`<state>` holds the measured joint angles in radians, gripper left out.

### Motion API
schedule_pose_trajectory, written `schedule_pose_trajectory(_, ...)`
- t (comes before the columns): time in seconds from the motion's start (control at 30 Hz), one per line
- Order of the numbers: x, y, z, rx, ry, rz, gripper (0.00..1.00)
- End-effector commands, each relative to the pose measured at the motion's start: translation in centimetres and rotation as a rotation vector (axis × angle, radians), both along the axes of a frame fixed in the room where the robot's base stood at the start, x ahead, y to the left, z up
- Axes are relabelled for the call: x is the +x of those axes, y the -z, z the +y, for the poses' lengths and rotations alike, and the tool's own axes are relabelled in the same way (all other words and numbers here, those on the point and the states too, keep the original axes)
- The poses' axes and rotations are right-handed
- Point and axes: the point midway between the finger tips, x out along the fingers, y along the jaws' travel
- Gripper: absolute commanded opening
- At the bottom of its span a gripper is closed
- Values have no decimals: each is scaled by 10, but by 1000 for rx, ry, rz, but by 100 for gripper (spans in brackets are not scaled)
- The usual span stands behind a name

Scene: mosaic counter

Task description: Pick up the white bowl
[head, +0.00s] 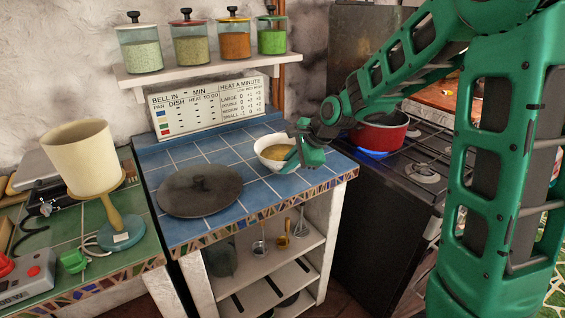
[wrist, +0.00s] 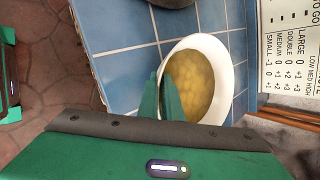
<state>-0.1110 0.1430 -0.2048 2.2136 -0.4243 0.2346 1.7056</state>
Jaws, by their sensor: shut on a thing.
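The white bowl (head: 265,161) is at the back right of the blue tiled counter, with yellowish-brown contents inside. In the wrist view the bowl (wrist: 228,70) fills the middle right, its opening facing the camera. My gripper (head: 291,157) comes in from the right and is shut on the bowl's near right wall. In the wrist view the green fingers of my gripper (wrist: 161,100) pinch the bowl's left rim, one finger inside the bowl. The fingers hide part of the rim. I cannot tell whether the bowl's base touches the tiles.
A dark round lid (head: 200,190) lies on the blue tiles (head: 188,152), left of the bowl. A red pot (head: 380,134) sits on the stove to the right. A sign (head: 210,104) stands behind, under a shelf (head: 205,67) with jars. A lamp (head: 85,160) stands at left.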

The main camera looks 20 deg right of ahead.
Motion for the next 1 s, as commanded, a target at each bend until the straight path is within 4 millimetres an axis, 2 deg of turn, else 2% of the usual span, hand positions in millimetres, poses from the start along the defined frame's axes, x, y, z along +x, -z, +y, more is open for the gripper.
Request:
schedule_pose_trajectory(0.17,0,-6,1,1,-3,-1,0)
schedule_pose_trajectory(0.37,1,-39,0,0,-1,-6,0)
schedule_pose_trajectory(0.8,-68,-90,44,0,-3,-5,0)
schedule_pose_trajectory(1.0,-88,-104,57,0,-3,-3,0)
